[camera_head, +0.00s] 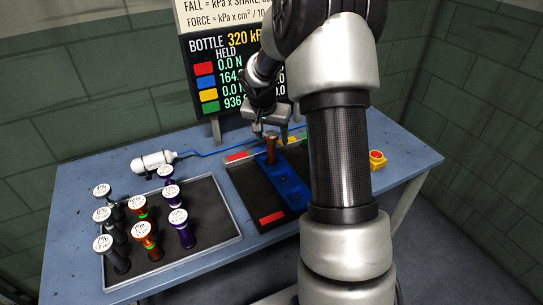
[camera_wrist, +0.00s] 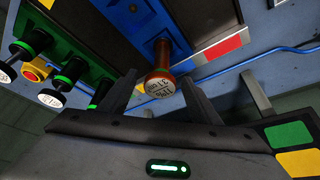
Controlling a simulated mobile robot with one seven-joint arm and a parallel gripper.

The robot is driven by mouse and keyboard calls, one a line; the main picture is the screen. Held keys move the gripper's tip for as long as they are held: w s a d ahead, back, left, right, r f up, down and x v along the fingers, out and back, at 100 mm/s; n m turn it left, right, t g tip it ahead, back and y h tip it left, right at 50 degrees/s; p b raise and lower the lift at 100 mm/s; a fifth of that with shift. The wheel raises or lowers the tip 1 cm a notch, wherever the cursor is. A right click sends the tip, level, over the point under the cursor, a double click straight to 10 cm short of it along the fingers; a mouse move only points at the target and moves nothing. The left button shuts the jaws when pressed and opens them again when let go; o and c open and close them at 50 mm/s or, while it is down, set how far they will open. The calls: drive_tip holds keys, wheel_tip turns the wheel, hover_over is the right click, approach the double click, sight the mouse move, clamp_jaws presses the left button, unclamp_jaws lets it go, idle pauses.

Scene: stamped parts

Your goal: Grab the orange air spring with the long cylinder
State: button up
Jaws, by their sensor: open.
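An orange air spring (camera_head: 271,155) with a pale cap stands upright on the blue block (camera_head: 290,190), right below my gripper (camera_head: 267,122). In the wrist view this orange air spring (camera_wrist: 161,65) shows its white cap, with small print, between my two finger tips. My gripper (camera_wrist: 158,82) is open, with a finger on each side and no clear contact. Two more orange air springs, one farther back (camera_head: 138,206) and one nearer (camera_head: 145,236), stand in the dark tray (camera_head: 220,245); both have green bands. The nearer one looks longer.
Several black and purple air springs share the tray. A white bottle (camera_head: 153,161) with a blue hose lies behind it. A yellow and red button (camera_head: 377,159) is at the right. The display (camera_head: 215,75) stands behind my gripper. My arm hides part of the table.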

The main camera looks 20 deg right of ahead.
drive_tip(key=shift+r, duration=0.1)
clamp_jaws()
